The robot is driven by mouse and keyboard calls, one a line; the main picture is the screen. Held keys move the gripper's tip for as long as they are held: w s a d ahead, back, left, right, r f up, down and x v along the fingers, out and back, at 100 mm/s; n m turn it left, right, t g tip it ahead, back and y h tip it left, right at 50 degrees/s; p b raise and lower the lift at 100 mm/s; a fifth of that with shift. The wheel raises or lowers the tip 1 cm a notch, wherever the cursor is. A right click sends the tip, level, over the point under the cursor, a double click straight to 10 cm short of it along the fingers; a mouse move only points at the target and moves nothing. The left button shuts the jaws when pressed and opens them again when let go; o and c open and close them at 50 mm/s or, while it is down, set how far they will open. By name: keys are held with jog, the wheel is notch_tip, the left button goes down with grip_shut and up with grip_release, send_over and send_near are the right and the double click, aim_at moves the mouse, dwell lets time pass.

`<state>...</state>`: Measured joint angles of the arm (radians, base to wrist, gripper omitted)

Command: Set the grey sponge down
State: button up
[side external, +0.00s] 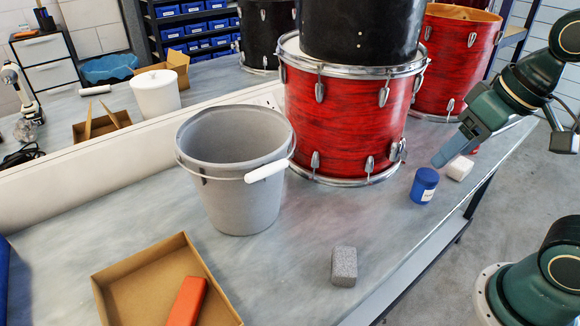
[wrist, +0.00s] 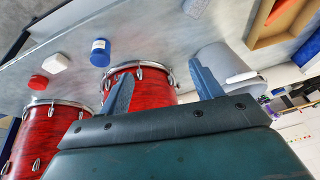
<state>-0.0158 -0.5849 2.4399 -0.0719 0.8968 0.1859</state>
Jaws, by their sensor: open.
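The grey sponge (side external: 344,266) stands on the bench near its front edge, in front of the grey bucket and apart from it. It also shows at the top edge of the wrist view (wrist: 195,6), partly cut off. My gripper (side external: 440,160) is up at the right, above the blue jar and well away from the sponge. In the wrist view my gripper (wrist: 162,82) has its two blue fingers spread wide, with nothing held between them.
A grey bucket (side external: 230,190) stands mid-bench, left of a red drum (side external: 340,125) bearing a black drum (side external: 360,30). A blue jar (side external: 424,186) and white block (side external: 459,168) sit below my gripper. A cardboard box (side external: 135,271) holds an orange block (side external: 187,302). Bench around the sponge is clear.

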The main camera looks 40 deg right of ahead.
jog(key=shift+s+d+r+n+t+h, duration=0.25)
jog(key=shift+s+d, duration=0.2)
jog(key=shift+s, duration=0.25)
jog(key=shift+s+d+r+n+t+h, duration=0.1)
jog(key=shift+s+d+n+t, duration=0.3)
jog(key=shift+s, duration=0.3)
dwell(0.4)
